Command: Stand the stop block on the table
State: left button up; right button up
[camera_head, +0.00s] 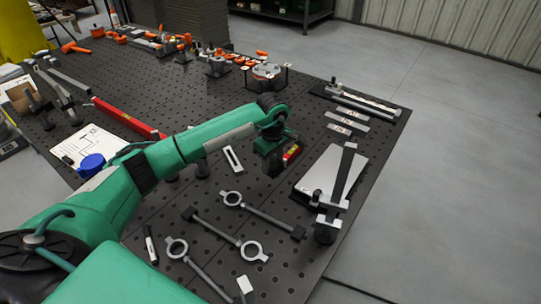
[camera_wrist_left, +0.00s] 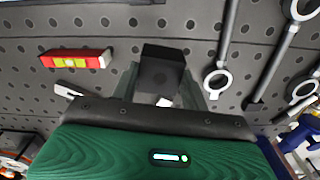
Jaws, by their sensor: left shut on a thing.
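My left gripper (camera_head: 271,158) is low over the perforated black table (camera_head: 310,235), right of the middle in the head view. In the left wrist view my left gripper (camera_wrist_left: 165,88) is shut on a dark block, which I take to be the stop block (camera_wrist_left: 162,68). The block shows a near-square dark face with a small round mark. In the head view the stop block (camera_head: 273,168) is a dark shape under the gripper, largely merged with it. I cannot tell whether its lower end touches the table. My right gripper is not in view.
A small red level (camera_head: 292,153) lies close beside the gripper, also in the left wrist view (camera_wrist_left: 75,59). A slotted bar (camera_head: 232,160), ring-ended rods (camera_head: 235,200) and a grey plate with a clamp (camera_head: 322,178) surround it. Table edge lies right.

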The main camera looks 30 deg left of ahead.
aim_at(271, 159)
pick_arm(q)
jog(key=shift+w+a+f+n, duration=0.3)
jog(key=shift+w+a+n, duration=0.35)
jog(key=shift+n, duration=0.15)
jog(key=shift+f, duration=0.55)
jog(key=shift+f+b, duration=0.55)
jog(key=shift+f, duration=0.6)
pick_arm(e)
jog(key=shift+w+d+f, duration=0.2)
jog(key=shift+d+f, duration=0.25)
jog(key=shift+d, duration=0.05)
pick_arm(q)
jog(key=shift+f, duration=0.1)
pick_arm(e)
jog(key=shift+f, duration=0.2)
pick_arm(q)
jog(key=shift+f+b, duration=0.3)
jog(key=shift+b, duration=0.25)
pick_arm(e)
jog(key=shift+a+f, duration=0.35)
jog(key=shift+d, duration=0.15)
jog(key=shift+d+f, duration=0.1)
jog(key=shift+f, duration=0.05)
pick_arm(q)
jog(key=shift+f+b, duration=0.1)
jog(key=shift+b, duration=0.25)
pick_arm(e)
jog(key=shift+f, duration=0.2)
